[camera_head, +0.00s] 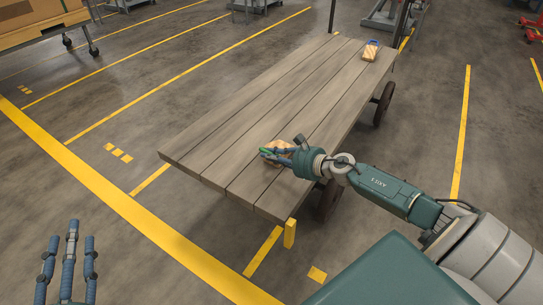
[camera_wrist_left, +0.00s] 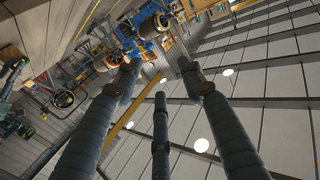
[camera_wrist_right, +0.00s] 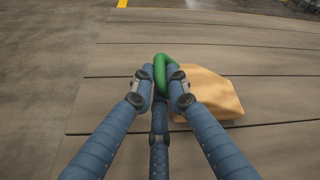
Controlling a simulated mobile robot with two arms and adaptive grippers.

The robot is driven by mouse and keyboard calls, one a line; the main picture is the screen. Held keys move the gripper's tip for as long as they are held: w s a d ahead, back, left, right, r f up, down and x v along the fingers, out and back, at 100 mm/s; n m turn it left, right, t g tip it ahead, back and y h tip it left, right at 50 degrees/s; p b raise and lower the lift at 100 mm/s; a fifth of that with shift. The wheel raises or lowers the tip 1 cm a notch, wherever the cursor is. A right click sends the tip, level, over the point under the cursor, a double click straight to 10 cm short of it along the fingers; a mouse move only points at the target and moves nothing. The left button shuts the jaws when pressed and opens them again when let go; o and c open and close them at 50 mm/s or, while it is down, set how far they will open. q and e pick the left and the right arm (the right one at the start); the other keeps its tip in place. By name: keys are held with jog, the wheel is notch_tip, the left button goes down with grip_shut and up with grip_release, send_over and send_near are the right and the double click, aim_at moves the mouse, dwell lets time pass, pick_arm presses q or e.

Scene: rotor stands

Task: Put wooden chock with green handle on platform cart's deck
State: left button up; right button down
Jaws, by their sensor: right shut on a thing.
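The wooden chock (camera_head: 284,158) with the green handle (camera_head: 266,151) is at the near part of the platform cart's wooden deck (camera_head: 220,140). In the right wrist view the chock (camera_wrist_right: 207,95) is a light wood block against the deck planks, and its green handle (camera_wrist_right: 161,72) is between my fingers. My right gripper (camera_wrist_right: 160,88) is shut on that handle. Whether the block touches the deck or is just above it, I cannot tell. My left gripper (camera_head: 68,250) is open and empty, fingers pointing up, off the cart at the lower left.
Another wooden chock (camera_head: 370,52) with a blue handle sits at the deck's far end. The deck's middle is clear. Cart wheels (camera_head: 383,103) show on the right side. Yellow lines mark the floor.

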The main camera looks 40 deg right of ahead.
pick_arm(q)
jog(key=shift+r, duration=0.2)
pick_arm(e)
jog(key=c, duration=2.2)
grip_release()
jog(key=shift+f, duration=0.15)
jog(key=o, duration=0.5)
pick_arm(q)
jog(key=shift+d+r+t+h, duration=0.1)
jog(key=shift+r+t+h, duration=0.2)
jog(key=shift+r, duration=0.45)
